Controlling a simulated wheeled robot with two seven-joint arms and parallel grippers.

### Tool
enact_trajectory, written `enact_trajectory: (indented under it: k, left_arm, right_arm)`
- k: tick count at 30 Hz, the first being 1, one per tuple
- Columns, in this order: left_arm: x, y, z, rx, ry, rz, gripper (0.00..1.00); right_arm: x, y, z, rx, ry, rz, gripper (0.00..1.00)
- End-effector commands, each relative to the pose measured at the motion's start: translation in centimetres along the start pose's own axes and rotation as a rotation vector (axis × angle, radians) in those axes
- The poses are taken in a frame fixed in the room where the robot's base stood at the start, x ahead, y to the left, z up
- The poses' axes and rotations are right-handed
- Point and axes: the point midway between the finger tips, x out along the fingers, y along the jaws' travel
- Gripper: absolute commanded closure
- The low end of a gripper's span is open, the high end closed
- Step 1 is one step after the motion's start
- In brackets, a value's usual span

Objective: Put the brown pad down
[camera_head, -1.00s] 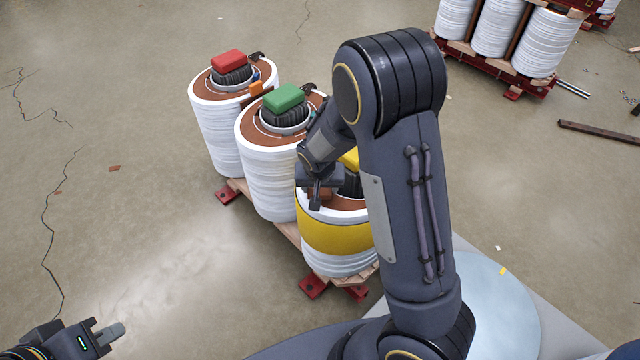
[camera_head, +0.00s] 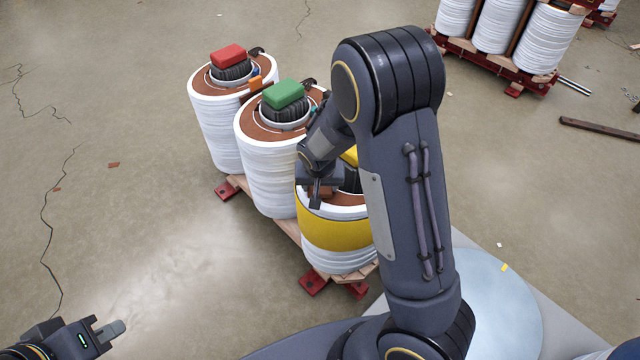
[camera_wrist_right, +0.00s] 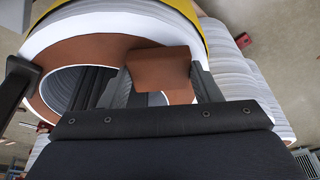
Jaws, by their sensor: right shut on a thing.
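The brown pad (camera_wrist_right: 160,70) is between the fingers of my right gripper (camera_wrist_right: 163,88) in the right wrist view. It is over the brown top ring of the nearest white stack, the one with a yellow band (camera_head: 335,232). I cannot tell whether the pad touches the ring. In the head view my right gripper (camera_head: 318,188) is over that stack's front left edge, and my arm hides much of the top. My left gripper (camera_head: 108,330) is low at the left, away from the stacks, with nothing visible in it; its opening is unclear.
Two other white stacks stand in the row behind, one with a green block (camera_head: 284,94), one with a red block (camera_head: 228,55). They share a wooden pallet with red feet (camera_head: 313,284). More white stacks (camera_head: 497,28) are at the top right. The left floor is largely clear.

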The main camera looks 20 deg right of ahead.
Motion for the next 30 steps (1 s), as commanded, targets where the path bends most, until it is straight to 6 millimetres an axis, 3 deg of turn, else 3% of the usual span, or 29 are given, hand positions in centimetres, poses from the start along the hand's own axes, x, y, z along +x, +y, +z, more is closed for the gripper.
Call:
enact_trajectory:
  k: [2,3,9,19,30]
  left_arm:
    - [0.2,-0.1,0.1,0.000,0.000,0.000,1.00]
    - [0.2,-0.1,0.1,0.000,0.000,0.000,1.00]
    - [0.1,-0.1,0.1,0.000,0.000,0.000,1.00]
    - [0.0,0.0,0.0,0.000,0.000,0.000,1.00]
    - [-1.3,0.6,-0.7,0.000,0.000,0.000,1.00]
  right_arm:
    - [0.2,0.0,0.1,0.000,0.000,0.000,0.69]
    - [0.2,0.0,0.1,0.000,0.000,0.000,0.41]
    - [0.2,0.0,0.1,0.000,0.000,0.000,0.17]
    - [-0.4,0.0,0.0,0.000,0.001,-0.001,0.17]
    - [-6.4,-0.1,-0.1,0.000,0.003,-0.003,0.17]
